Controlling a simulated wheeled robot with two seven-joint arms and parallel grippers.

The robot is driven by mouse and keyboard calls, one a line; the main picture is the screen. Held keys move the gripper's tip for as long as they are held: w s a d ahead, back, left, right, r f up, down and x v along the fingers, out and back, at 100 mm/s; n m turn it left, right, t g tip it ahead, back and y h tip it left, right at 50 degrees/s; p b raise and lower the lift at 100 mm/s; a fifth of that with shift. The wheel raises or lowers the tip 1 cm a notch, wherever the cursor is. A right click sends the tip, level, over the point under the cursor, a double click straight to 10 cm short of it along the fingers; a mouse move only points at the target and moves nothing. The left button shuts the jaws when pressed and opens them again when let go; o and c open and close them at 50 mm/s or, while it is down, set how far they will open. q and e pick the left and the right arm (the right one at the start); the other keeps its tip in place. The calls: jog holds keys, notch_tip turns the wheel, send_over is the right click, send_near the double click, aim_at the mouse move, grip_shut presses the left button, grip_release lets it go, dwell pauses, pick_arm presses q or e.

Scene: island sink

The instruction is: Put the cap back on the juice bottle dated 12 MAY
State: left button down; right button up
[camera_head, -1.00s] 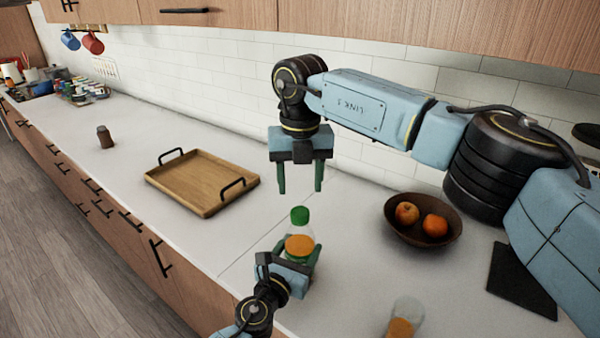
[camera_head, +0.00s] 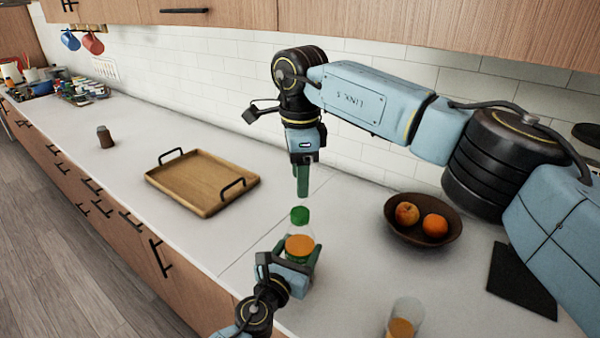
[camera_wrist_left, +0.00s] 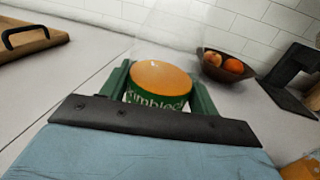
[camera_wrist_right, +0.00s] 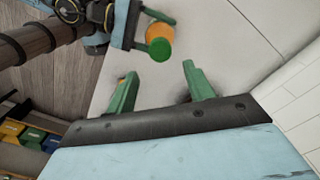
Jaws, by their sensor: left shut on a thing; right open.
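A juice bottle (camera_head: 299,246) with orange juice and a green label stands on the counter. A green cap (camera_head: 299,216) is on its top; I cannot tell if it is tightened. My left gripper (camera_head: 295,263) is shut around the bottle's lower body, also seen in the left wrist view (camera_wrist_left: 160,92). My right gripper (camera_head: 302,194) is open, pointing down just above the cap. In the right wrist view the cap (camera_wrist_right: 160,49) shows beyond the open fingers. A second juice bottle (camera_head: 402,326) is at the front, with no cap visible. No date is readable.
A wooden tray (camera_head: 183,190) with black handles lies to the left. A brown bowl (camera_head: 410,235) with fruit and a dark flat board (camera_head: 520,284) are to the right. A small brown jar (camera_head: 105,136) stands farther back. Counter between tray and bottle is clear.

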aim_at(300, 211)
dwell(0.4)
jog(key=shift+f, duration=4)
jog(key=shift+c, duration=0.2)
jog(key=c, duration=0.9)
jog(key=m, duration=0.5)
jog(key=shift+m, duration=0.3)
jog(key=shift+c, duration=0.2)
jog(key=m, duration=0.5)
jog(key=shift+m, duration=0.3)
jog(key=o, duration=1.1)
jog(key=shift+o, duration=0.2)
